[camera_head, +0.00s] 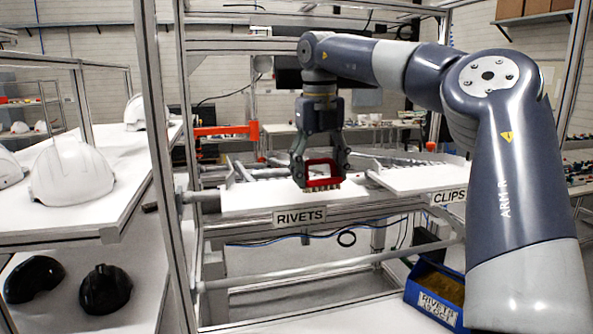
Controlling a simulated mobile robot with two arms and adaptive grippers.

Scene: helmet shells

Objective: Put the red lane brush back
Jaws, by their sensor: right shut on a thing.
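My right gripper (321,162) hangs downward at the middle of the head view, its fingers shut on the red lane brush (324,182). The brush is a red frame-like block with dark bristles along its lower edge. It is at the white lane board above the RIVETS label (299,216). I cannot tell whether the bristles touch the board. A second white board (420,178) lies to the right, with a CLIPS label (449,196) at its front. My left gripper is not in view.
A metal frame post (158,150) stands left of the lanes. White helmet shells (72,170) sit on a shelf at left, with black shells (105,290) below. A blue bin (437,290) marked RIVETS stands at lower right, close to my right arm.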

